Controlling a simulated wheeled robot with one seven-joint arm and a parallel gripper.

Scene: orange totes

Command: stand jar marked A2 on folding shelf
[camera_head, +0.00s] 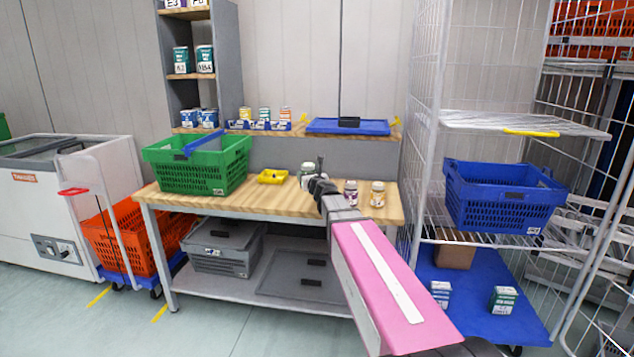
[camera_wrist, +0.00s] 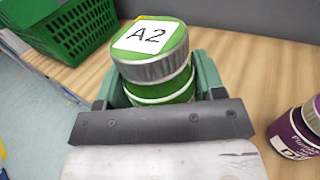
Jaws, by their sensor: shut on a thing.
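The jar marked A2 (camera_wrist: 155,50) has a green top with a white label and a grey band around its lid. My gripper (camera_wrist: 162,85) is shut on it, with a green-grey finger on each side. In the head view the jar (camera_head: 307,169) is partly hidden behind my gripper (camera_head: 317,183), over the wooden workbench (camera_head: 225,203). I cannot tell whether it touches the top. A white wire shelf (camera_head: 470,121) with a yellow handle, which looks like the folding shelf, is level in the roll cage at right. Its top looks empty.
A purple-labelled jar (camera_head: 350,194) and an orange-labelled jar (camera_head: 377,195) stand right of my gripper. A blue basket (camera_head: 500,200) sits below the wire shelf. Cage mesh flanks that shelf.

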